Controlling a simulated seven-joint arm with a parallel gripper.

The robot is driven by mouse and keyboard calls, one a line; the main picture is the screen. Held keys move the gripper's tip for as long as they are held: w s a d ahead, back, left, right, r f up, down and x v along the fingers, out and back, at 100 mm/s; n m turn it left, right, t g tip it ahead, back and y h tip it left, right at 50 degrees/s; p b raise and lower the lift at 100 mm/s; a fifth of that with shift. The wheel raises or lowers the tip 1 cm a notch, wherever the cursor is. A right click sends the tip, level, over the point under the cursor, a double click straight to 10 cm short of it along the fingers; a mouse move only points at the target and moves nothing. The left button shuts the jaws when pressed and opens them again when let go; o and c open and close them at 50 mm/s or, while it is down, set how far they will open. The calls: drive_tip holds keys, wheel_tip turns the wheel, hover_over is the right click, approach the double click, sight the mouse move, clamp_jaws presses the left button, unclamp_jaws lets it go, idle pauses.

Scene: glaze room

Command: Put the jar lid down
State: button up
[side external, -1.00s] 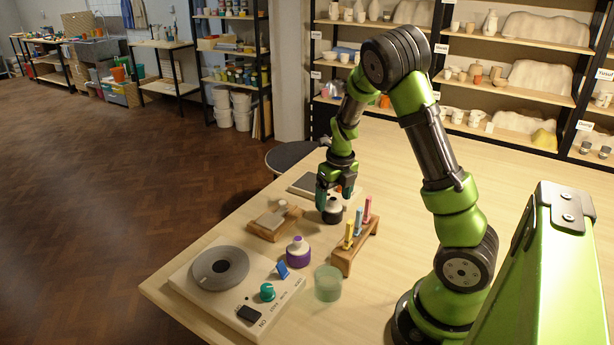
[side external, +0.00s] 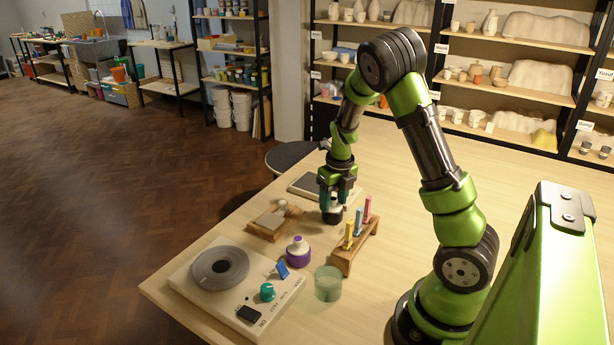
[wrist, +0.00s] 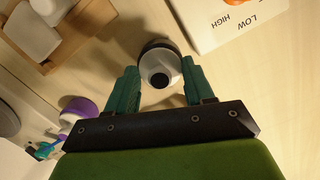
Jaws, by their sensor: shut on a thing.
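A small round white piece with a black knob and a dark lower ring (wrist: 160,68) shows from above in the wrist view; I take it for the jar lid, but cannot tell if a jar is under it. In the side external view my gripper (side external: 335,203) points down, and the dark base of the piece (side external: 332,217) shows below the fingers, at or close to the tabletop. A similar purple and white piece (side external: 298,251) stands nearer the front.
A wooden rack with coloured sticks (side external: 355,249) stands just right of my gripper. A wooden board with pale pieces (side external: 265,223) lies left of it. A flat panel (side external: 307,184) lies behind. A greenish cup (side external: 328,284) and a wheel device (side external: 245,312) are at the front. The right tabletop is clear.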

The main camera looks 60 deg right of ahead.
drive_tip(key=r, duration=0.9)
drive_tip(key=shift+w+a+r, duration=0.15)
drive_tip(key=shift+w+a, duration=0.05)
drive_tip(key=shift+a, duration=0.05)
drive_tip(key=a, duration=0.3)
hover_over(315, 238)
wheel_tip(315, 238, down, 2)
drive_tip(key=f, duration=0.5)
drive_tip(key=shift+s+f, duration=0.1)
drive_tip(key=shift+s, duration=0.2)
drive_tip(key=shift+f, duration=2.6)
drive_tip(key=shift+f, duration=0.15)
drive_tip(key=o, duration=1)
drive_tip(key=shift+w, duration=0.1)
